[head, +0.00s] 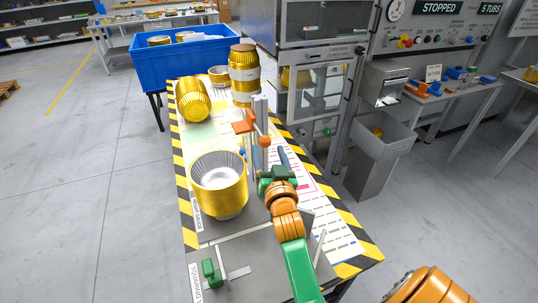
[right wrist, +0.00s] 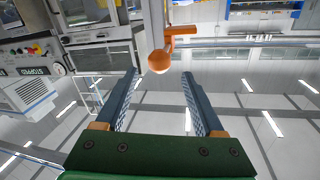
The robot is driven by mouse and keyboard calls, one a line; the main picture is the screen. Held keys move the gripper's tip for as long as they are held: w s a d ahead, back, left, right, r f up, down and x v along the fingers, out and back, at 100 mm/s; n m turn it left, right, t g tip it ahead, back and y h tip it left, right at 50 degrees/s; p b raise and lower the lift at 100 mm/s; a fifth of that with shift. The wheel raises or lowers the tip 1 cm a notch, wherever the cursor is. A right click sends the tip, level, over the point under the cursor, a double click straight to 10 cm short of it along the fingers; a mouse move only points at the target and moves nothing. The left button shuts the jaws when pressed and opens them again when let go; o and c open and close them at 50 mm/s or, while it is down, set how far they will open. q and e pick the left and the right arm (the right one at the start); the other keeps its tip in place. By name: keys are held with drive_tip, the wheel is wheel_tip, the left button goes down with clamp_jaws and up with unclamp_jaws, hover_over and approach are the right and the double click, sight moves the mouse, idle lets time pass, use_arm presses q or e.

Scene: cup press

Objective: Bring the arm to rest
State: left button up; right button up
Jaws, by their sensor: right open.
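My right gripper (head: 268,154) is over the table, its dark blue fingers pointing away from me. It is open and empty, with a wide gap between the fingers in the right wrist view (right wrist: 159,76). An orange ball knob (head: 263,141) on an orange handle is just beyond the fingertips. In the right wrist view the knob (right wrist: 160,62) appears centred between the fingertips; I cannot tell whether it touches them. The handle is beside a grey upright post (head: 261,108). My left gripper is not in view.
The table has a yellow-black striped edge (head: 345,215). A large gold cup (head: 219,190) stands left of my right gripper. A gold ribbed cup (head: 193,101) and a gold stack (head: 244,75) are farther back.

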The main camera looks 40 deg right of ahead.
drive_tip(key=shift+s+a, duration=0.2)
drive_tip(key=shift+s, duration=0.3)
drive_tip(key=shift+w, duration=0.1)
drive_tip(key=s+a+f+n+g+y, duration=0.3)
drive_tip(key=s+f, duration=0.2)
drive_tip(key=f, duration=0.2)
drive_tip(key=s+a+f+n+g+y, duration=0.2)
drive_tip(key=s+a+f+g, duration=0.2)
drive_tip(key=s+f, duration=0.15)
drive_tip(key=s+a+f+n+g+y, duration=0.1)
drive_tip(key=s+a+f+n+g, duration=0.15)
drive_tip(key=s, duration=0.35)
drive_tip(key=s+a+f+n+g+y, duration=0.2)
drive_tip(key=s+a+f+g, duration=0.15)
drive_tip(key=s, duration=0.35)
drive_tip(key=s+f+g, duration=0.1)
drive_tip(key=s+f, duration=0.2)
drive_tip(key=f, duration=1.6)
drive_tip(key=s+d+f+g, duration=0.1)
drive_tip(key=s+d+f, duration=0.1)
drive_tip(key=s+f, duration=0.7)
drive_tip(key=shift+s+d, duration=0.25)
drive_tip(key=shift+s, duration=1)
